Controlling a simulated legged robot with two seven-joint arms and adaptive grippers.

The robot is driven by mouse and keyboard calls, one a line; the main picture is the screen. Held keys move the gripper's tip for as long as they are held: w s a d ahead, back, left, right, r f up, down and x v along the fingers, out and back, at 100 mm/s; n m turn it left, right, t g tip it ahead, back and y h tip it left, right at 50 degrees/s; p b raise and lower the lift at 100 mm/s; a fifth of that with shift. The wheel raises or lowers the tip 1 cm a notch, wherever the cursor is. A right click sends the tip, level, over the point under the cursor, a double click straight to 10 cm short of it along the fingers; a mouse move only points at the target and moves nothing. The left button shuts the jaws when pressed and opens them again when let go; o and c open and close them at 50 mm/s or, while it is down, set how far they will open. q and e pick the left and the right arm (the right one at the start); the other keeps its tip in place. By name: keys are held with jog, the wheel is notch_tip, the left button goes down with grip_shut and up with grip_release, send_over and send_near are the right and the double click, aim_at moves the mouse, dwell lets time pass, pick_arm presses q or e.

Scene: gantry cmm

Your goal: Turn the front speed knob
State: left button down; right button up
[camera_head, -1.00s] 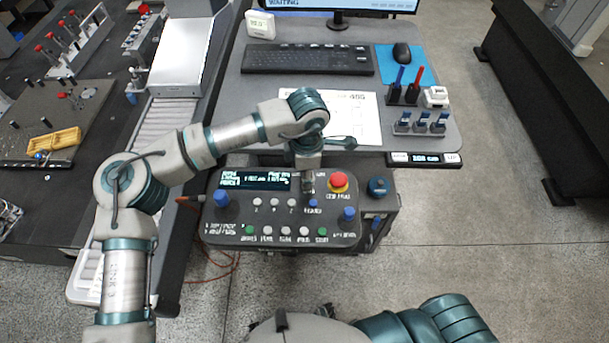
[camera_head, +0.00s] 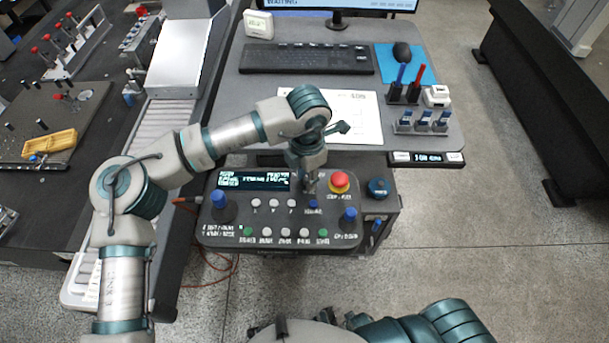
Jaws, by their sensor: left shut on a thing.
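The control panel (camera_head: 215,236) is a dark console with a lit display, buttons and blue-topped joysticks. My left gripper (camera_head: 310,188) points down onto its upper part, between the display (camera_head: 254,181) and the red emergency button (camera_head: 340,181). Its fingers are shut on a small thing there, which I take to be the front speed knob. The fingers hide that knob almost fully, so its pointer cannot be read. My right gripper is out of view.
The left joystick (camera_head: 218,199) and right joystick (camera_head: 348,216) stand up from the panel. A blue-topped knob (camera_head: 377,187) is right of the panel. Behind are a paper sheet (camera_head: 355,120), a keyboard (camera_head: 307,59) and pen holders. Open floor lies at right.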

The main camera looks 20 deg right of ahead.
pick_arm(q)
jog(key=shift+w+d+r, duration=0.1)
jog(key=c, duration=0.9)
grip_release()
jog(key=shift+d, duration=0.1)
jog(key=shift+w+d, duration=0.1)
jog(key=shift+d, duration=0.25)
jog(key=r, duration=1.1)
jog(key=shift+w+d+r, duration=0.1)
jog(key=shift+d+r, duration=0.1)
jog(key=shift+r, duration=0.1)
jog(key=shift+a, duration=0.3)
jog(key=shift+r, duration=0.1)
